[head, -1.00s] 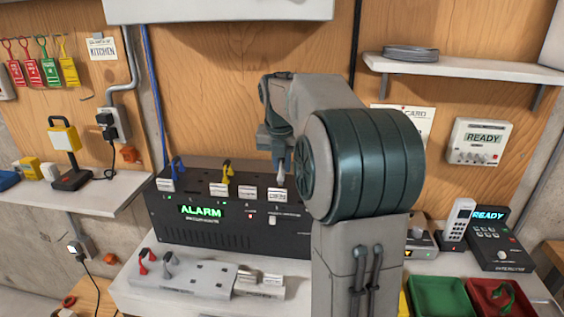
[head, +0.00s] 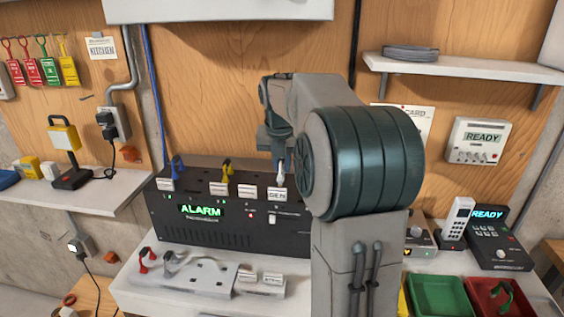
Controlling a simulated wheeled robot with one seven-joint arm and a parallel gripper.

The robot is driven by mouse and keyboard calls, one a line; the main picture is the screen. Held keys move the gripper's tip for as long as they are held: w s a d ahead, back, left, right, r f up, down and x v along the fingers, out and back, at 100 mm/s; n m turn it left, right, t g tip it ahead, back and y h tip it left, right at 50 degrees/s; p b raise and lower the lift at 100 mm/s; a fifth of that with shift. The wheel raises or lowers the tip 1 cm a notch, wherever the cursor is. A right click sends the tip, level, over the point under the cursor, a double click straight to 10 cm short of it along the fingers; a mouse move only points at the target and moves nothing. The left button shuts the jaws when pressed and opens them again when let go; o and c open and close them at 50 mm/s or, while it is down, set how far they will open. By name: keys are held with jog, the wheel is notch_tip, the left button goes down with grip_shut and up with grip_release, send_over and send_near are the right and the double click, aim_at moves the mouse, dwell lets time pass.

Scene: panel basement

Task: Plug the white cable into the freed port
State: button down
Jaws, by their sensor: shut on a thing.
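The black box (head: 230,228) with the green ALARM display stands on the white bench. A row of ports with white tags runs along its top edge. A blue plug (head: 178,167) and a yellow plug (head: 227,170) stand upright in this row. My gripper (head: 279,160) points down over the right part of the row, shut on a small white plug (head: 281,179). The plug is upright, just behind a white tag (head: 277,195). I cannot tell whether its tip is inside a port. My arm hides the right end of the box.
A grey strip (head: 205,275) with red and grey plugs at its left end lies in front of the box. To the right are a white handset (head: 457,220), a black READY unit (head: 492,235), a green tray (head: 440,296) and a red tray (head: 500,300).

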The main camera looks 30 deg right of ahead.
jog(key=shift+f, duration=0.9)
dwell(2.5)
jog(key=c, duration=0.9)
grip_release()
jog(key=shift+r, duration=0.15)
jog(key=shift+r+p, duration=3.5)
jog(key=shift+r, duration=0.15)
